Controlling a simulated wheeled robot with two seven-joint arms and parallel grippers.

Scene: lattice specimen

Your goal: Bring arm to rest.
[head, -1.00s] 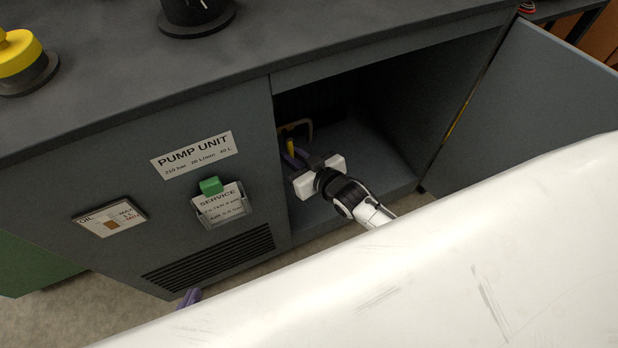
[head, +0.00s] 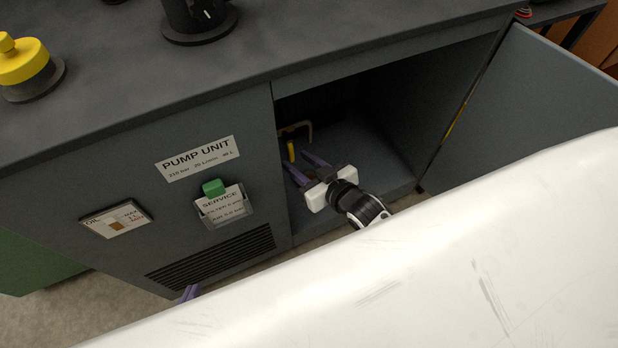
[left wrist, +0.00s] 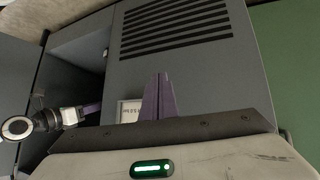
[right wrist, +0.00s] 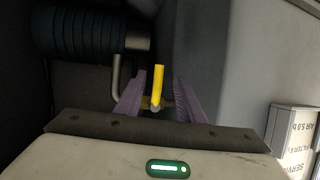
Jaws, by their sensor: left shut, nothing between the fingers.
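My right gripper (head: 303,170) is at the mouth of the open cabinet, pointing inward. Its purple fingers are apart and empty, and they also show spread in the right wrist view (right wrist: 159,90). A yellow lever (head: 291,151) stands inside the cabinet just past the fingertips; in the right wrist view the lever (right wrist: 158,85) lines up between the fingers. My left gripper (head: 190,293) shows only its purple tips, low in front of the cabinet's vent. In the left wrist view its fingers (left wrist: 158,98) are together with nothing held.
The cabinet door (head: 530,110) stands open on the right. A pipe (head: 297,128) and a dark ribbed cylinder (right wrist: 80,32) are inside the cabinet. A service card holder (head: 222,207) with a green top is on the front panel. A yellow knob (head: 22,60) is on the worktop.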

